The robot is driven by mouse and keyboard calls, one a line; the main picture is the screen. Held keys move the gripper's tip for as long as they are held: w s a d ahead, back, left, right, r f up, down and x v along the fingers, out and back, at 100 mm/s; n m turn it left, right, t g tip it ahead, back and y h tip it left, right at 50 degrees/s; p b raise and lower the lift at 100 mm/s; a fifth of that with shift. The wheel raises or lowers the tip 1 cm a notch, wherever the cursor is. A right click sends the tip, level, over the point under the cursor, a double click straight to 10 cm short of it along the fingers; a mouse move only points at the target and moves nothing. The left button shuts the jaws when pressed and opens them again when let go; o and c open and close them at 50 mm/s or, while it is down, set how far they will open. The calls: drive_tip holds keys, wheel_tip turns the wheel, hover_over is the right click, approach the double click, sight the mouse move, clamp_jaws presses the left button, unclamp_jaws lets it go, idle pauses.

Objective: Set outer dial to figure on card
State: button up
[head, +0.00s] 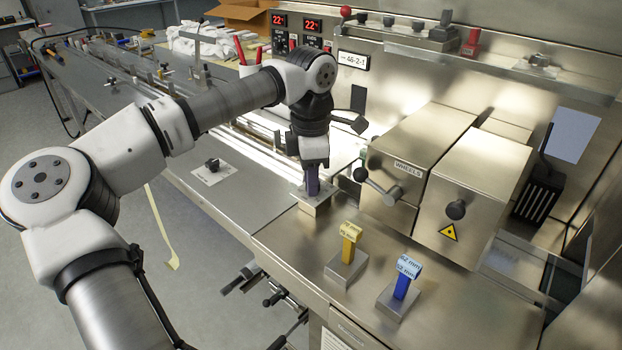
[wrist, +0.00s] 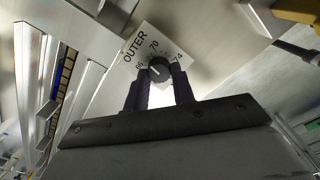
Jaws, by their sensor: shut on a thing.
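The outer dial shows in the wrist view as a dark round knob (wrist: 159,69) on a pale plate (wrist: 146,36) marked OUTER, with figures reading about 66, 70 and 74. A pale mark on the knob seems to face the 66 side, but it is small. My gripper (wrist: 160,76) is shut on the knob, one finger on each side. In the head view my gripper (head: 312,190) points down at the plate (head: 320,209), and its fingers hide the knob. A card with a figure cannot be identified for sure; a small sign (head: 353,60) reads roughly 46-2-1.
A yellow-topped stand (head: 348,270) and a blue one (head: 395,301) with a light-blue label stand right of the dial. Steel housings (head: 425,150) with a WHEELS label and handles rise behind. Another black knob (head: 212,165) is on the left deck. A pale sheet (head: 573,135) hangs at right.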

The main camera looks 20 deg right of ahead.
drive_tip(key=n+b, duration=0.1)
drive_tip(key=n, duration=0.4)
drive_tip(key=shift+n, duration=0.3)
drive_tip(key=shift+s+n+b, duration=0.1)
drive_tip(key=shift+n+b, duration=0.35)
drive_tip(key=shift+n, duration=1.65)
drive_tip(key=o, duration=1)
wheel_tip(320, 180, up, 14)
drive_tip(key=shift+f, duration=0.1)
